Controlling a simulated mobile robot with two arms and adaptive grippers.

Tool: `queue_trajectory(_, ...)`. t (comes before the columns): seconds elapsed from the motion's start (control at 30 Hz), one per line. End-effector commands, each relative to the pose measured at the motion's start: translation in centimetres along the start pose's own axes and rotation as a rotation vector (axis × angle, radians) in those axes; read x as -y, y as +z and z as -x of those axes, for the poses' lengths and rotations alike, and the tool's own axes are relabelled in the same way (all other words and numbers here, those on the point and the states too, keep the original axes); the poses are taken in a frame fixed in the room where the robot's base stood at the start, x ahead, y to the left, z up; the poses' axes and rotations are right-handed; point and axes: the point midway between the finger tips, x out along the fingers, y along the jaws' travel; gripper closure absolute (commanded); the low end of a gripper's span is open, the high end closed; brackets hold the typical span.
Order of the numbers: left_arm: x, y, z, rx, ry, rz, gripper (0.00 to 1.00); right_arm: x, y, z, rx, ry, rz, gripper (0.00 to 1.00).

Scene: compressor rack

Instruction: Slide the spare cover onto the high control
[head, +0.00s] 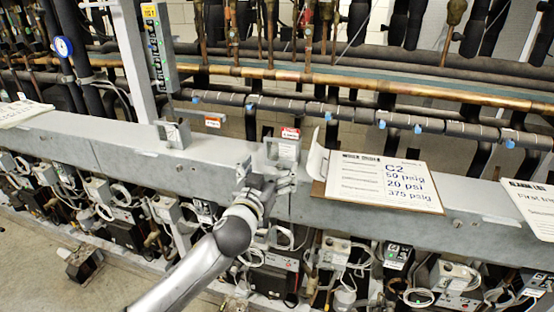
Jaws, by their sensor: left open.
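My left gripper (268,177) is at the front edge of the grey beam, in the middle of the head view. It is open. Just beyond its fingers stands a small grey box-shaped piece (283,149) on the beam top; I cannot tell whether they touch. A second grey, open-framed piece (174,134) stands on the beam further left. I cannot tell for certain which of them is the spare cover. Several small control boxes hang below the beam, and I cannot tell which is the high control. My right gripper is out of view.
A clipboard with a C2 pressure sheet (385,181) lies on the beam to the right of my gripper. Other papers lie at the far left (22,112) and far right (532,205). Copper and black pipes (400,88) run behind. A dark block (84,264) sits on the floor.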

Motion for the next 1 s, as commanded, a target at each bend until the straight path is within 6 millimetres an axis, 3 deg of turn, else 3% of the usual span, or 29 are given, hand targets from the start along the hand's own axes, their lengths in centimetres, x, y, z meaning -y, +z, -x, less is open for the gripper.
queue_trajectory(0.3, -0.1, 0.3, -5.1, -0.002, 0.001, 0.002, 0.05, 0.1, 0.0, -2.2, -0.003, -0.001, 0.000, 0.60)
queue_trajectory(0.5, 0.0, 0.2, -7.3, -0.001, 0.000, 0.001, 0.05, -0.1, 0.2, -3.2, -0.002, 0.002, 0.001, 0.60)
queue_trajectory(0.97, 0.0, 0.0, -8.1, 0.000, 0.001, 0.000, 0.05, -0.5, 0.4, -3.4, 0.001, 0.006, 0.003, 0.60)
queue_trajectory(1.0, 0.0, 0.0, -8.1, 0.000, 0.001, 0.000, 0.10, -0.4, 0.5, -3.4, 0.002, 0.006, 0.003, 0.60)
